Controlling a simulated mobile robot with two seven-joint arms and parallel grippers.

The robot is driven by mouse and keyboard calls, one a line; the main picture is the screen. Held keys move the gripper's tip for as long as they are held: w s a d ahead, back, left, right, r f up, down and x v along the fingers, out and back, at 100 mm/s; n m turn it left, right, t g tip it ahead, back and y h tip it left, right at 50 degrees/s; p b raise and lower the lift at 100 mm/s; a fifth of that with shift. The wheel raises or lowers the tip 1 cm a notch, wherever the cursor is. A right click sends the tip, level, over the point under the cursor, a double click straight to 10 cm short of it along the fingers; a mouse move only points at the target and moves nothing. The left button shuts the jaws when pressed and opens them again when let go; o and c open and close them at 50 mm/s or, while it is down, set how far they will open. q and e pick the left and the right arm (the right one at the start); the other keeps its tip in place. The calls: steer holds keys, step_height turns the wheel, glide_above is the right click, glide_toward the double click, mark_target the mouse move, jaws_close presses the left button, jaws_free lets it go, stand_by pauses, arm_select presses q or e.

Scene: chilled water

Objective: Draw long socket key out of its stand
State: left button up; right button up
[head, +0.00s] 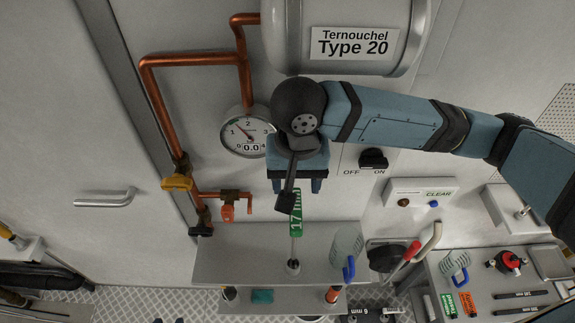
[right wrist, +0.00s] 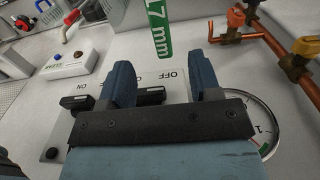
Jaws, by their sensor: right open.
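The long socket key (head: 296,222) has a green handle marked 17 and a thin metal shaft. It stands upright in its small stand (head: 292,267) on a grey shelf. Its handle end, marked mm, also shows in the right wrist view (right wrist: 163,38), ahead of the fingers. My right gripper (head: 297,187) is open and empty, its two blue fingers pointing down at the top of the handle. In the right wrist view no part of the key lies between the fingers (right wrist: 163,82). Two small blue tips at the head view's bottom edge may be my left gripper.
Copper pipes with valves (head: 228,205) and a gauge (head: 247,132) are on the wall at left. An OFF/ON switch (head: 373,158) and a button box (head: 420,192) are at right. A tank (head: 340,30) hangs above.

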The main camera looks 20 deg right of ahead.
mark_target(296, 212)
steer(key=shift+s+d+f, duration=0.1)
steer(key=shift+s+f, duration=0.05)
steer(key=shift+f, duration=0.15)
step_height(296, 212, down, 4)
steer(key=shift+f, duration=0.15)
step_height(296, 212, down, 6)
steer(key=b, duration=0.7)
steer(key=shift+f+b, duration=0.45)
steer(key=shift+b, duration=0.1)
arm_select(q)
step_height(296, 212, down, 7)
steer(key=d, duration=0.1)
steer(key=shift+d+m+h, duration=0.3)
steer(key=shift+d+m, duration=0.1)
steer(key=shift+r, duration=0.15)
